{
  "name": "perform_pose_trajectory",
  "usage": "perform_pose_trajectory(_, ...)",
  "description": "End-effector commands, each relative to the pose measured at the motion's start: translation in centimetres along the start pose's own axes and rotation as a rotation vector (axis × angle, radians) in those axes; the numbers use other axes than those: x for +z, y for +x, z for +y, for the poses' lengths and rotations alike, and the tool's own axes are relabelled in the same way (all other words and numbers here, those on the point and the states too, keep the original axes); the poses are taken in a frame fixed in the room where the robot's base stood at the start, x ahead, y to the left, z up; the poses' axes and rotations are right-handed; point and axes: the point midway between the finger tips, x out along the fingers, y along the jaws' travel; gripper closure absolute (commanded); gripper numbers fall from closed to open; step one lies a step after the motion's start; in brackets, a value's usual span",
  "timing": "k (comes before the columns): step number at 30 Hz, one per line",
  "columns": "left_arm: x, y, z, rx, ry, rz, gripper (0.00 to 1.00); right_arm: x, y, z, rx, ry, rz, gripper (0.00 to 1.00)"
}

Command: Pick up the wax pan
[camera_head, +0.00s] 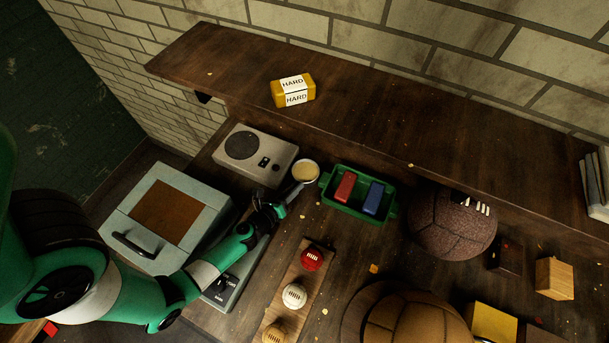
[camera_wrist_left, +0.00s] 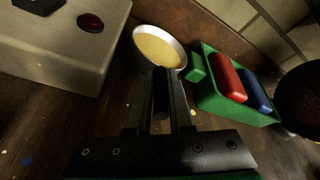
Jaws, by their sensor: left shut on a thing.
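The wax pan (camera_head: 305,171) is a small round pale metal pan holding yellowish wax. It sits between the grey hot plate box and the green tray, and I cannot tell whether it is clear of the tabletop. My left gripper (camera_head: 287,203) reaches in from the left and is shut on the pan at its near side, where the handle is mostly hidden by the fingers. In the left wrist view the pan (camera_wrist_left: 158,47) shows just beyond the tips of the closed fingers (camera_wrist_left: 161,88). My right gripper is not in view.
The grey box (camera_head: 262,153) with a round black plate stands left of the pan. The green tray (camera_head: 347,208) with a red and a blue block is right. A rack of small balls (camera_head: 294,295) is nearer. A shelf (camera_head: 380,105) bearing a yellow HARD block runs behind.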

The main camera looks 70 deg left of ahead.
Motion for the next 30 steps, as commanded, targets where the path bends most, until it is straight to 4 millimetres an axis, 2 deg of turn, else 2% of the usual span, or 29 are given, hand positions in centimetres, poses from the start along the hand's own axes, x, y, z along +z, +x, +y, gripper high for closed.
perform_pose_trajectory(8,0.7,-0.2,-0.5,-0.001,0.000,-0.001,1.00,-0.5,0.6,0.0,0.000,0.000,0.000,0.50)
perform_pose_trajectory(22,7.4,-3.0,-5.3,-0.001,0.000,-0.001,1.00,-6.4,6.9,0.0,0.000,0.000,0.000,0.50)
perform_pose_trajectory(30,7.8,-3.2,-5.5,0.000,0.000,-0.002,1.00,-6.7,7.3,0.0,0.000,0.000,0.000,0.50)
